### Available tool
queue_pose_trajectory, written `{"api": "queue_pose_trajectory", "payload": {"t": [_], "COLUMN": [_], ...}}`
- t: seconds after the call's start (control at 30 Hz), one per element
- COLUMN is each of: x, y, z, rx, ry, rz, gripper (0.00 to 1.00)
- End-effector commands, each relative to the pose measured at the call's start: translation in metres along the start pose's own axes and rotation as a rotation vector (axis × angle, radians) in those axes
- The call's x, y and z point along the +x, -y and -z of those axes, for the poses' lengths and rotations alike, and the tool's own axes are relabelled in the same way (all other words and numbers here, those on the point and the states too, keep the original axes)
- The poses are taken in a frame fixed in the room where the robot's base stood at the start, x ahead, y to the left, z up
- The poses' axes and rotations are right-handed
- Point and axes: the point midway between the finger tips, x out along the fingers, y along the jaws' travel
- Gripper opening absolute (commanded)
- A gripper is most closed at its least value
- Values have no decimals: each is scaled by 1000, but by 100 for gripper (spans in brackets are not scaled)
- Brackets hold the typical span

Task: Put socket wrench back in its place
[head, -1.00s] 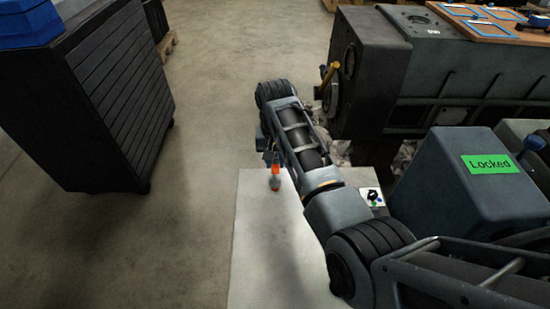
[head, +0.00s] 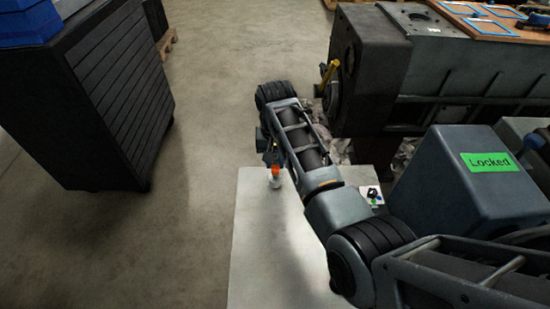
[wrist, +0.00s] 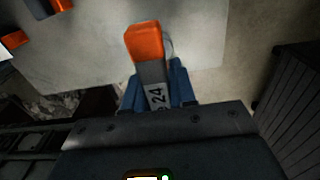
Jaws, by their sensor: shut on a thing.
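My gripper (wrist: 156,84) is shut on a tool with an orange end and a grey body marked "24", which I take for the socket wrench (wrist: 144,43). The blue fingers close around its grey body in the wrist view. In the head view the wrench shows as a small orange and pale piece (head: 275,171) below my gripper (head: 270,157), over the far left part of a pale tabletop (head: 270,250). My arm and gripper hide part of it. I cannot tell whether its low end touches the tabletop. I see no clear marked place for the wrench.
A dark ribbed cabinet (head: 120,95) with blue boxes (head: 25,22) stands at left. A large engine block (head: 440,75) lies at upper right, with a wooden board (head: 480,20) on it. A grey box labelled "Locked" (head: 450,190) is at right. Open floor (head: 230,60) lies between.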

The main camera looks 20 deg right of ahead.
Motion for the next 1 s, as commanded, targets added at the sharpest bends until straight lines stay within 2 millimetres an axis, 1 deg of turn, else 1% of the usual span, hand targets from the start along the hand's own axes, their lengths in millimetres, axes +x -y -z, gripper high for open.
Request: {"api": "queue_pose_trajectory", "payload": {"t": [0.43,0.47,0.5,0.73,0.77,0.93,1.0], "x": [16,15,15,15,15,16,16], "y": [0,0,0,0,0,0,0], "z": [0,0,0,0,0,-1,-1], "rx": [0,0,0,0,0,0,0], "ry": [-2,-2,-2,-1,-1,1,0], "rz": [1,1,1,0,0,0,0], "gripper": [0,27,31,53,55,56,63]}}
